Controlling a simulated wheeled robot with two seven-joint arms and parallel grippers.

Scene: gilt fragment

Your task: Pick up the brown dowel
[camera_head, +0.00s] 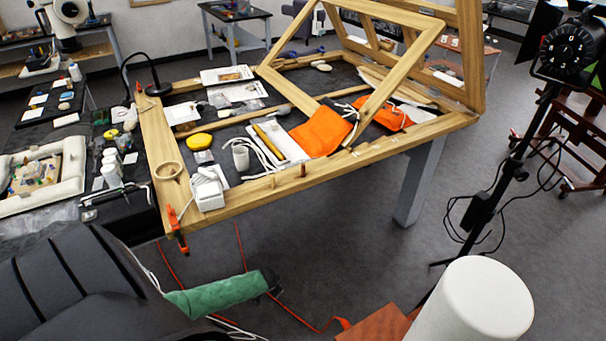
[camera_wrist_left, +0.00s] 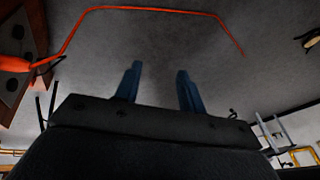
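My left gripper (camera_wrist_left: 158,85) shows only in the left wrist view. Its two blue fingers are apart with nothing between them, and grey floor lies beyond. The dowel is not seen in that view. My right gripper is in neither view.
A white block-shaped device (camera_head: 208,190) sits at the frame's front left corner, above an orange clamp (camera_head: 177,232). Orange pouches (camera_head: 320,132) lie behind the rail. A black stand (camera_head: 486,200) is at right. A red-orange cable (camera_wrist_left: 150,9) crosses the floor.

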